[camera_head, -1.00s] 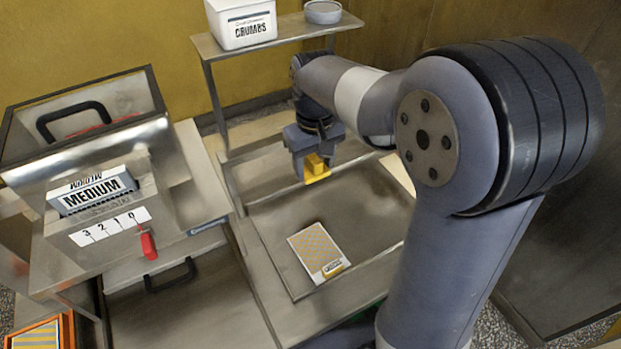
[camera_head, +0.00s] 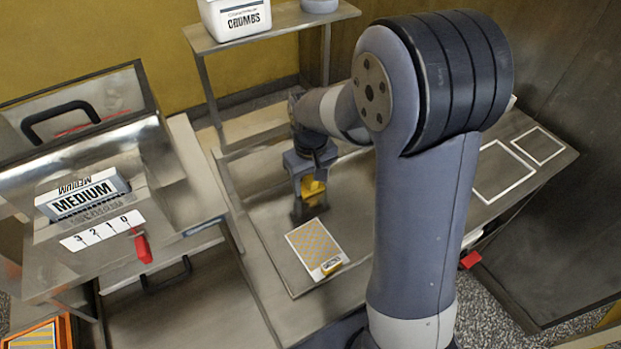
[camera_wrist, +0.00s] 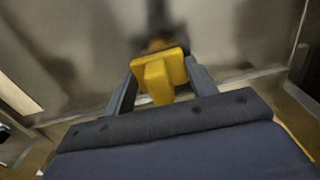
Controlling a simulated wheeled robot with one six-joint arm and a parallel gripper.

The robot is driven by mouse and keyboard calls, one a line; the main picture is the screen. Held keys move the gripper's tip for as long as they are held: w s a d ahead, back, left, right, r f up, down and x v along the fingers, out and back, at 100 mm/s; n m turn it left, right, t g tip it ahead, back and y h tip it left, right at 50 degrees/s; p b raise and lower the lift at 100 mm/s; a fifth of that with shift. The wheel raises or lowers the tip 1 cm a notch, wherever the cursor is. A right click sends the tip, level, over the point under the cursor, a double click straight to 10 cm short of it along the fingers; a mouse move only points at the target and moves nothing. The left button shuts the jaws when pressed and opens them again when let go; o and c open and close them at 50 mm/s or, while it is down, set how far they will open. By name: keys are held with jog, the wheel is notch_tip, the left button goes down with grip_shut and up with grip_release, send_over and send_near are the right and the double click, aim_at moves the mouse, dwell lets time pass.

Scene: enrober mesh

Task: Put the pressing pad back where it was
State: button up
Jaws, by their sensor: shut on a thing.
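My gripper (camera_head: 311,180) is shut on a yellow pressing pad (camera_head: 313,188) and holds it over the metal tray (camera_head: 258,215). In the wrist view, the yellow pad (camera_wrist: 158,76) sits between the two grey fingers, with a dark blurred reflection or shadow beyond it. Whether the pad touches the tray I cannot tell. A white-framed mesh piece with a yellow pattern (camera_head: 314,245) lies on the tray in front of the gripper.
At left stands a metal machine with a MEDIUM box (camera_head: 83,197) and a red lever (camera_head: 143,248). A CRUMBS tub (camera_head: 237,19) stands on the raised shelf behind. At right, a bench bears two white outlines (camera_head: 503,172), both empty. My arm hides part of the middle.

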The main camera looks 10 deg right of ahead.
aim_at(311, 177)
jog(key=shift+f, duration=0.1)
jog(key=shift+f, duration=0.15)
jog(key=o, duration=0.8)
jog(key=shift+o, duration=0.2)
notch_tip(311, 177, up, 8)
jog(key=shift+r, duration=0.1)
jog(key=shift+f, duration=0.2)
